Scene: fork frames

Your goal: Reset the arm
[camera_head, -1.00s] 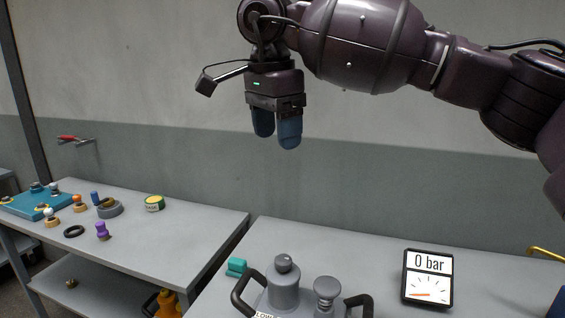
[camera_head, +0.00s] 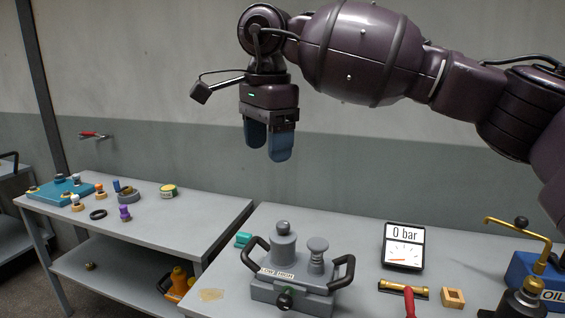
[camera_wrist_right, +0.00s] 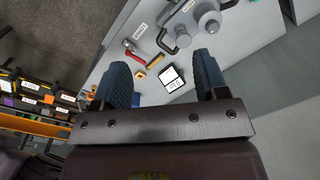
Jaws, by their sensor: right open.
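My right arm reaches in from the right of the head view, high above the benches. Its gripper (camera_head: 268,158) points down, open and empty, in front of the wall and well above the bench top. In the right wrist view the two blue-grey fingers of the gripper (camera_wrist_right: 165,75) stand wide apart with nothing between them, and the bench lies far below. My left gripper does not show in either view.
The near bench (camera_head: 350,225) carries a grey two-handled device (camera_head: 292,290), a gauge display (camera_head: 403,247) reading 0 bar, a wooden block (camera_head: 453,298) and a blue OIL unit (camera_head: 520,268). The left bench (camera_head: 195,215) holds a teal tray (camera_head: 50,192) and small parts. Air around the gripper is clear.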

